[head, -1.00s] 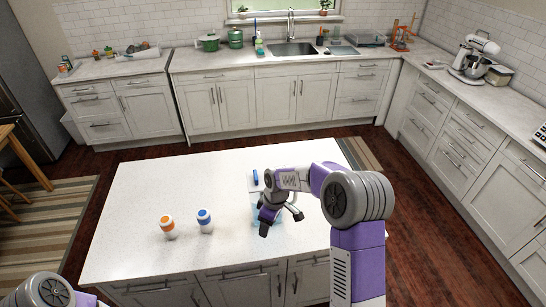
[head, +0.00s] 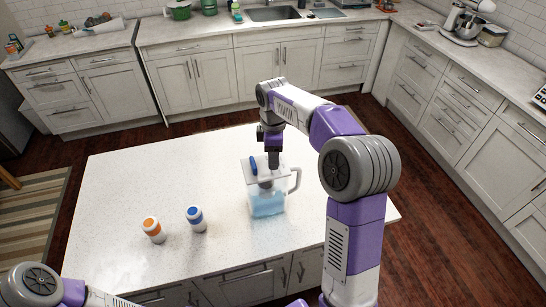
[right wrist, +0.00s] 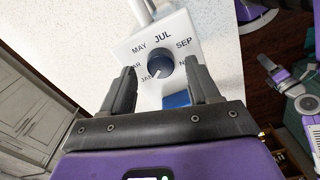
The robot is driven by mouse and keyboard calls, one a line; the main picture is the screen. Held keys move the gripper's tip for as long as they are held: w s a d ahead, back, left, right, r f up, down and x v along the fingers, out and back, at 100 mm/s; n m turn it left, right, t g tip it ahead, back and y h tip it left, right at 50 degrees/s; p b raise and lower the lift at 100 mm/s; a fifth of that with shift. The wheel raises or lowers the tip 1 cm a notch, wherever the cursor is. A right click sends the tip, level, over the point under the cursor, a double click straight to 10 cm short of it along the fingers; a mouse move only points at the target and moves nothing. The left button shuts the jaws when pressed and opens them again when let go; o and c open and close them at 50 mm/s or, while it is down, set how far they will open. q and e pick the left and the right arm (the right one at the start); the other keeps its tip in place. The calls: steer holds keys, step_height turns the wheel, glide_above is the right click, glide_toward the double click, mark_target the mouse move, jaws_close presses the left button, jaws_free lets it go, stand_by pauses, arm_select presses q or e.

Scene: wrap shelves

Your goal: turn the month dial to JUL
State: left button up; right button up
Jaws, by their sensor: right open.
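A clear pitcher (head: 267,204) with pale blue liquid stands on the island, its handle to the right. Its white lid (head: 251,178) carries a blue tab (head: 253,166). My right gripper (head: 274,160) points down above the lid. In the wrist view its open fingers (right wrist: 158,67) lie either side of the dial; contact cannot be told. My left gripper is out of view.
The island's far left is clear. Counters with a sink (head: 274,14) and a mixer (head: 465,28) line the walls.

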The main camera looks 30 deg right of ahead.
steer(key=shift+s+f, duration=0.15)
steer(key=shift+f, duration=0.45)
steer(key=c, duration=1.1)
steer(key=shift+o, duration=0.2)
